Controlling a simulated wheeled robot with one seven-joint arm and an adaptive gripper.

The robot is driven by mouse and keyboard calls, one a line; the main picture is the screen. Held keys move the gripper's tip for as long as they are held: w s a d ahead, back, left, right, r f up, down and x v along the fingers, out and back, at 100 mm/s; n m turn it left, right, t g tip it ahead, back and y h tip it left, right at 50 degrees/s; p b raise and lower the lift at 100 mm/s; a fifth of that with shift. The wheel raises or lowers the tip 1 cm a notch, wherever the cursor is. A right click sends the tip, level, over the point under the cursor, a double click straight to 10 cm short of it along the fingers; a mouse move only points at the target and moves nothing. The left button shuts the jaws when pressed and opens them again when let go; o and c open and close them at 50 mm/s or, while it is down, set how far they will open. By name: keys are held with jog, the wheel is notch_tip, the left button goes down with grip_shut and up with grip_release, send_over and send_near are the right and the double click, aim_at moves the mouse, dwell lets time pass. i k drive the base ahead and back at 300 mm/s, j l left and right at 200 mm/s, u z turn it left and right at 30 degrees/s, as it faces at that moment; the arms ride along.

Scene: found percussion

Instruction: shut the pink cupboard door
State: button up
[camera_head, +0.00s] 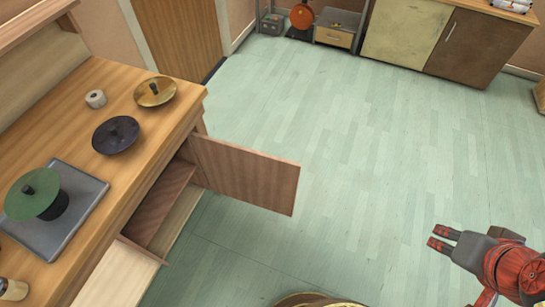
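The pinkish-brown cupboard door (247,176) stands wide open. It sticks out to the right from the front of the wooden counter (90,85), hinged near the counter's far end. The cupboard's shelf and inside show beside it. My gripper (435,238) is at the lower right, above the floor and well to the right of the door, touching nothing. Its two red-tipped fingers point left with a gap between them, and nothing is held.
Pan lids (115,135) and a grey tray (83,197) lie on the counter. A pale panel (115,275) juts from the counter front, lower left. The green floor (370,130) between door and gripper is clear. A round yellowish object (315,300) shows at the bottom edge.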

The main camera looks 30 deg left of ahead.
aim_at(270, 182)
jog(key=i, duration=2.1)
jog(key=i+u, duration=0.3)
jog(key=i+l+u, duration=0.3)
jog(key=i, duration=0.2)
jog(key=i+l+u, duration=0.2)
jog(key=i+u, duration=0.15)
jog(key=u, duration=3.35)
jog(key=i+l+z, duration=0.15)
jog(key=z, duration=0.15)
